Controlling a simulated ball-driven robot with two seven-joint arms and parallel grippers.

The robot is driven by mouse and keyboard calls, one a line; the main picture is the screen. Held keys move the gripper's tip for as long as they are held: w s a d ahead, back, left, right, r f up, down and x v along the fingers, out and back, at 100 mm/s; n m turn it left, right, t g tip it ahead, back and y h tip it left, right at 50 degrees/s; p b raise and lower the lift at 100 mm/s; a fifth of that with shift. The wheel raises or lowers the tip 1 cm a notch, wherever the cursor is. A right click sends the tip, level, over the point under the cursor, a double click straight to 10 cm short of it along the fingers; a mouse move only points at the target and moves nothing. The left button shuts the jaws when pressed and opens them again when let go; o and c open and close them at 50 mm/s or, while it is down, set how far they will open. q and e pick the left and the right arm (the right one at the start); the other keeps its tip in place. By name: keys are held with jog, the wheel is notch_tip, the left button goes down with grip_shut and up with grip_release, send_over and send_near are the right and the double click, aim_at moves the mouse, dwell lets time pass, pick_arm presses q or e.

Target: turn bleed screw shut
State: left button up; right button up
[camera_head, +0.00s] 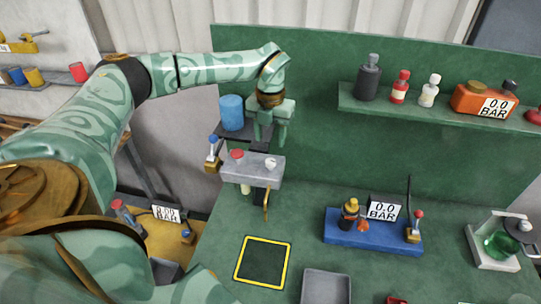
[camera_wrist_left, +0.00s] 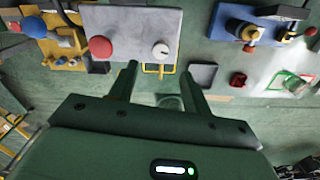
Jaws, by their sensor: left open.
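A grey block (camera_head: 240,178) stands out from the green wall, with a red round knob (camera_head: 237,155) and a small white marked knob (camera_head: 271,163) on its top. In the left wrist view the white knob (camera_wrist_left: 160,50) has a dark mark. I cannot tell for certain which part is the bleed screw. My left gripper (camera_head: 270,142) is open and empty, pointing down above and behind the block near the white knob. In the left wrist view its two fingers (camera_wrist_left: 158,72) are apart, with the white knob beyond them. My right gripper is not in view.
A blue cylinder (camera_head: 231,112) stands close left of the gripper. A blue base with a 0.0 BAR gauge (camera_head: 383,210), a grey tray (camera_head: 326,288) and a yellow-outlined square (camera_head: 263,239) lie on the bench.

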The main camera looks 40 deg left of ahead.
aim_at(270, 161)
pick_arm(q)
notch_tip(270, 161, down, 8)
jog(key=shift+d+r, duration=0.1)
jog(key=shift+r, duration=0.1)
jog(key=shift+f, duration=0.3)
jog(key=c, duration=1)
jog(key=shift+p, duration=0.3)
